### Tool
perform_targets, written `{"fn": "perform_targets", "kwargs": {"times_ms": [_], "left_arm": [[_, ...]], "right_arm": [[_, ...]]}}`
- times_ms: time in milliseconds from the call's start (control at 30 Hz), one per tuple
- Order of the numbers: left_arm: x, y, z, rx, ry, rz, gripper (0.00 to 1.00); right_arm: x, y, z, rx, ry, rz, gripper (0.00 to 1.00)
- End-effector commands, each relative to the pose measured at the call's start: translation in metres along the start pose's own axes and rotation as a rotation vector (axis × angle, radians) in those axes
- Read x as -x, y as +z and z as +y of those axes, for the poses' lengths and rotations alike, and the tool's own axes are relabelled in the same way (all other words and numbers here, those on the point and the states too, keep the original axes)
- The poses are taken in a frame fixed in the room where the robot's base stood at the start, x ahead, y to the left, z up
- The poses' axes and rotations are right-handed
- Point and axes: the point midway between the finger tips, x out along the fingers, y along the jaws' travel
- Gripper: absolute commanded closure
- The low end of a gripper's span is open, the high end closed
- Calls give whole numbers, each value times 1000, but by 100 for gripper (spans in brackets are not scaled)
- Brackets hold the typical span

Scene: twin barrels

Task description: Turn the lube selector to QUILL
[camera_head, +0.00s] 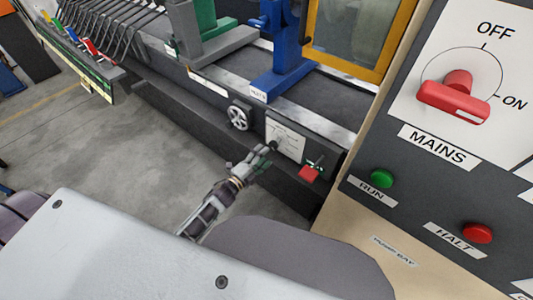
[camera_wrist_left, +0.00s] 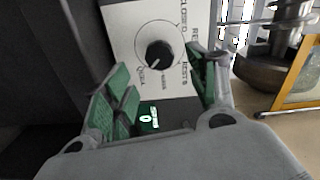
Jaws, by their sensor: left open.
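The lube selector is a round black knob (camera_wrist_left: 159,54) on a white plate (camera_wrist_left: 122,25). The plate's lettering includes CLOSED, RESTS and QUILL, with QUILL at the lower left of the dial in the left wrist view. In the head view the white plate (camera_head: 287,137) sits low on the machine's front. My left gripper (camera_wrist_left: 160,83) is open, its green-padded fingers apart on either side below the knob, with no clear contact. In the head view my left gripper (camera_head: 264,155) is at the plate's lower left edge. My right gripper is not in view.
A handwheel (camera_head: 238,117) is left of the plate, and a red block (camera_head: 309,173) is to its right. The MAINS panel with a red switch (camera_head: 455,97), a green RUN button (camera_head: 382,178) and a red HALT button (camera_head: 478,233) stands close at right. Open floor lies left.

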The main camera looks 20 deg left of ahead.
Motion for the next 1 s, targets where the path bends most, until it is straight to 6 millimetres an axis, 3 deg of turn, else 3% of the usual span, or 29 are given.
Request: {"fn": "perform_targets", "kwargs": {"times_ms": [500,1000], "left_arm": [[44,0,0,0,0,0,42],[51,0,0,0,0,0,42]], "right_arm": [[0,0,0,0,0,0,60],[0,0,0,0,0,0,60]]}}
